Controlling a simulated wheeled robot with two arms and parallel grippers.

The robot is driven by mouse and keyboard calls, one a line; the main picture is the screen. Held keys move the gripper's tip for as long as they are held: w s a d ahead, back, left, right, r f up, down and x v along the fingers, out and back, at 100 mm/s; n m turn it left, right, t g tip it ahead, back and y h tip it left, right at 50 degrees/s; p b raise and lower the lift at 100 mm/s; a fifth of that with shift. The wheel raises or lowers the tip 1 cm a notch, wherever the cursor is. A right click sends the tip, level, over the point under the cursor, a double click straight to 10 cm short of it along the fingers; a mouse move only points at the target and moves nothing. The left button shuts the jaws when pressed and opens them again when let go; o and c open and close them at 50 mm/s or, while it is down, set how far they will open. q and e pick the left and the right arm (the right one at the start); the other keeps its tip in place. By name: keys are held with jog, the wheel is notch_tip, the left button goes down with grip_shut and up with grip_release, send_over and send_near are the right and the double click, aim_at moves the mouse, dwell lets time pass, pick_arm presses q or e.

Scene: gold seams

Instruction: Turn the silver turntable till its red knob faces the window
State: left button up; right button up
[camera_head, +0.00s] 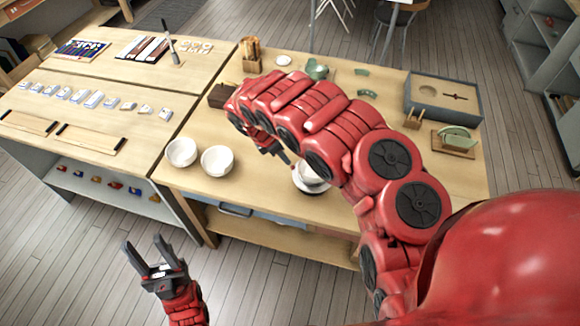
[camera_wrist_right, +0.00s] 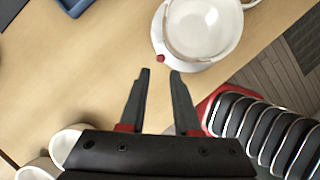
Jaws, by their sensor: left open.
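The turntable (camera_wrist_right: 178,58) is a pale, silvery-white disc on the wooden table, with a white bowl (camera_wrist_right: 205,28) on top. Its small red knob (camera_wrist_right: 160,58) shows at the rim, on the side towards my right fingers. In the head view the turntable (camera_head: 299,184) is partly hidden by my right arm, and I cannot make out the knob there. My right gripper (camera_wrist_right: 160,74) is open and empty, with its fingertips just short of the knob; I see no clear contact. My left gripper (camera_head: 158,252) is open and empty over the floor, in front of the tables.
Two white bowls (camera_head: 181,152) (camera_head: 217,161) stand left of the turntable. The left table (camera_head: 60,125) holds small pieces. No window shows.

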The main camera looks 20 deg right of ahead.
aim_at(293, 167)
jog(key=p+x, duration=0.1)
jog(key=x, duration=0.2)
jog(key=shift+s+d+f, duration=0.15)
jog(key=shift+d+f, duration=0.05)
jog(key=shift+f, duration=0.5)
jog(key=shift+w+d+f, duration=0.25)
jog(key=shift+d+f, duration=0.3)
jog(key=shift+f, duration=0.25)
grip_shut()
dwell(0.4)
